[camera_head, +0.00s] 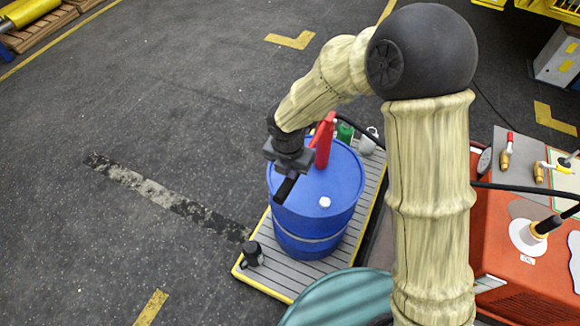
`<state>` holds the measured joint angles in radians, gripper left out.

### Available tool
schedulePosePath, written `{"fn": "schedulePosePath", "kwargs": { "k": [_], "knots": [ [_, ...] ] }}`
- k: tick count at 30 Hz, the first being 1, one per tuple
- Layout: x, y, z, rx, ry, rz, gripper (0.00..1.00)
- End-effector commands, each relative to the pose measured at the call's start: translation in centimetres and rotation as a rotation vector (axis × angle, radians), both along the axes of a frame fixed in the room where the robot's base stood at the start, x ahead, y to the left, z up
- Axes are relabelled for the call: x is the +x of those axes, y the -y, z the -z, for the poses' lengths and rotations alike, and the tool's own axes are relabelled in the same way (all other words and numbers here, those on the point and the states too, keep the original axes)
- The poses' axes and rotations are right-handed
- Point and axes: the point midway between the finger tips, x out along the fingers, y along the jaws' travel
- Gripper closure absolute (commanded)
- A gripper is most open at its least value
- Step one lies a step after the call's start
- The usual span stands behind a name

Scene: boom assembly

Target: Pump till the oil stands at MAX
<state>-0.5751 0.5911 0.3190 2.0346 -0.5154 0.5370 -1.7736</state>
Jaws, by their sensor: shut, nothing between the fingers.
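A blue drum (305,225) stands upright on a slatted pallet with a yellow edge. A red upright part (324,140), which may be a pump handle, rises by the top of the drum. My gripper (285,188) is shut and empty, pointing down over the left part of the drum lid. It is left of and below the red part; I cannot tell whether it touches the drum. An orange-red machine (492,262) stands at the right, with a black lever-like part (562,216) on top. No oil level or MAX mark can be read here.
A small black object (252,253) sits at the pallet's left corner. A green item (345,132) and a pale container (367,141) stand behind the drum. Valves with a red lever (510,138) and a yellow lever (557,168) are at the right.

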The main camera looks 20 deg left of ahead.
Motion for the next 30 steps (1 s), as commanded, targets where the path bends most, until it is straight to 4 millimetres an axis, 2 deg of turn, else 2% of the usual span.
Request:
{"fn": "schedulePosePath", "kwargs": {
  "k": [1,23,30],
  "knots": [
    [0.0,0.0,1.0,-0.001,-0.001,0.0,1.0],
    [0.0,0.0,8.0,-0.001,-0.001,-0.001,1.0],
    [0.0,0.0,5.8,0.0,0.0,-0.001,1.0]
  ]
}}
